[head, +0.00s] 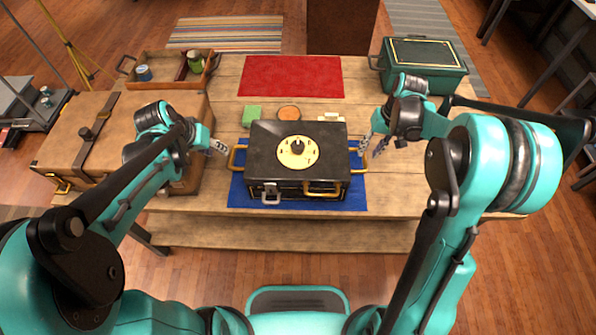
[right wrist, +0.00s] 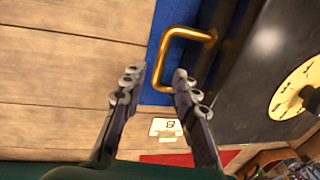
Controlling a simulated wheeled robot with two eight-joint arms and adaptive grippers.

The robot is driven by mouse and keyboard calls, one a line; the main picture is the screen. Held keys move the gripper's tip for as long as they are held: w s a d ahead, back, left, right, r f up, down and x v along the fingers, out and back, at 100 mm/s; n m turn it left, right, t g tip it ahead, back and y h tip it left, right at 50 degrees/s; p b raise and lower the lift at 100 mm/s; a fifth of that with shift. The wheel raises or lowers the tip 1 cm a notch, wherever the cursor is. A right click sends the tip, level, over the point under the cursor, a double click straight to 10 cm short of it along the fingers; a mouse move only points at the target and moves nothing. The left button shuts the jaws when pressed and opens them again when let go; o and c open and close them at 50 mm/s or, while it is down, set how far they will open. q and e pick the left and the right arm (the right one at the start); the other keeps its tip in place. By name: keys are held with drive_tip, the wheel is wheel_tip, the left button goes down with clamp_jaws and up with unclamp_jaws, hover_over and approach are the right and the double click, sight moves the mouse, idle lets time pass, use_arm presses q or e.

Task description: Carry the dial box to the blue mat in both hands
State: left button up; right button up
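The dial box (head: 298,170), black with a cream round dial on top, rests on the blue mat (head: 240,197), which shows around its edges. It has a brass handle (head: 236,160) on the left and another (head: 358,158) on the right. My left gripper (head: 219,147) is beside the left handle, apart from it; its finger gap is not clear. My right gripper (head: 371,146) is open near the right handle. In the right wrist view, the open fingers (right wrist: 159,80) are empty, with the brass handle (right wrist: 168,42) just beyond and partly between their tips.
A red mat (head: 291,76) lies behind the box. A green block (head: 252,115) and an orange round item (head: 289,113) sit close behind it. A brown case (head: 75,150) and wooden tray (head: 150,82) are left; a green chest (head: 422,65) is back right. The front-right tabletop is clear.

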drive_tip(key=shift+d+r, duration=0.15)
drive_tip(key=shift+r, duration=0.7)
drive_tip(key=shift+d+r, duration=0.15)
drive_tip(key=shift+r, duration=0.65)
